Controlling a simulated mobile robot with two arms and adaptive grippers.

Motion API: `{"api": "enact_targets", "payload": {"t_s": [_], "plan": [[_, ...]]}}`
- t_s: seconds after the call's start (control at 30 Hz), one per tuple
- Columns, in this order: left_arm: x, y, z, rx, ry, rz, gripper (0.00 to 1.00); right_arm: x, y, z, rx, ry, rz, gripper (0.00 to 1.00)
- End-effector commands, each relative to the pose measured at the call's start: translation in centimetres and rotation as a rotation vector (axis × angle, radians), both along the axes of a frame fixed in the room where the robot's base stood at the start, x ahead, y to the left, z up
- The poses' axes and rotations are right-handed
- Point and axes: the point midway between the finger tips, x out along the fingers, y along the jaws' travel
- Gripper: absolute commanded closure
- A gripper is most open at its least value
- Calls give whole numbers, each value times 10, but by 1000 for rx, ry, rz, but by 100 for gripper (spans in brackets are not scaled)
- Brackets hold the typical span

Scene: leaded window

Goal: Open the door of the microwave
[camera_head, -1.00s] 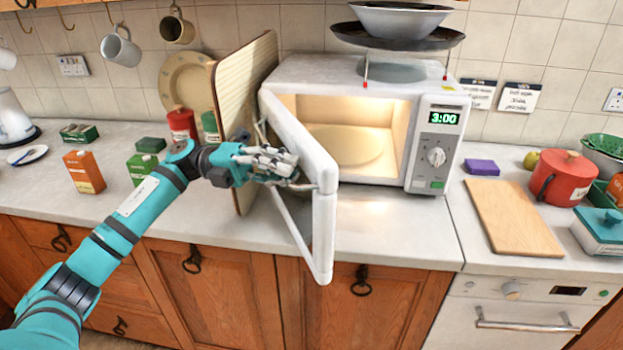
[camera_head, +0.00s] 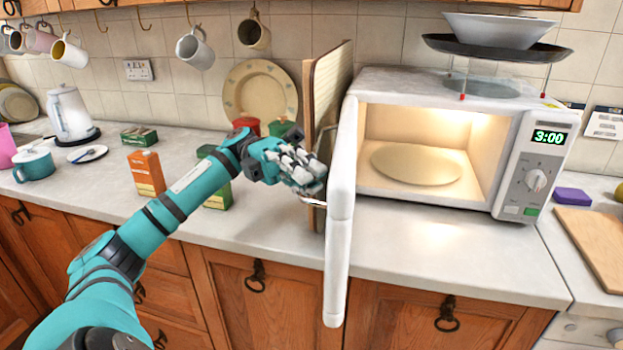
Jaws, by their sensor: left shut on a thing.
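The white microwave (camera_head: 500,110) stands on the counter with its lit inside and turntable plate (camera_head: 415,163) showing. Its door (camera_head: 341,200) stands wide open, swung out toward me on its left side and seen nearly edge-on. My left gripper (camera_head: 312,188) is at the outer, left face of the door, shut on the door handle (camera_head: 314,202), which shows just under the fingers. My right gripper is not in view.
An upright board (camera_head: 327,85) leans just left of the door, close behind my left gripper. Cartons (camera_head: 146,173) and a kettle (camera_head: 70,113) stand further left. A pan and bowl (camera_head: 500,30) sit on a rack above the microwave. The counter before the microwave is clear.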

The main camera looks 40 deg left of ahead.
Motion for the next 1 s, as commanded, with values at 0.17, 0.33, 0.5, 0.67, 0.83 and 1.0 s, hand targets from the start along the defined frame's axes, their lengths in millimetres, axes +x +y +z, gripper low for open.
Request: {"api": "enact_targets", "payload": {"t_s": [0.17,0.33,0.5,0.67,0.83,1.0], "plan": [[-1,-2,-6,11,1,-6,100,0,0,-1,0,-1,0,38],[-1,-2,-5,9,1,-5,76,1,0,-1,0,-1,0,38],[0,-1,-3,6,-1,-3,68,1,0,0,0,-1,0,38],[0,0,-2,5,-1,-1,68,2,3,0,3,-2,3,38],[4,17,-4,4,0,3,68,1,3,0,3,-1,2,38],[10,45,-8,4,-1,2,68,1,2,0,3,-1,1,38]]}}
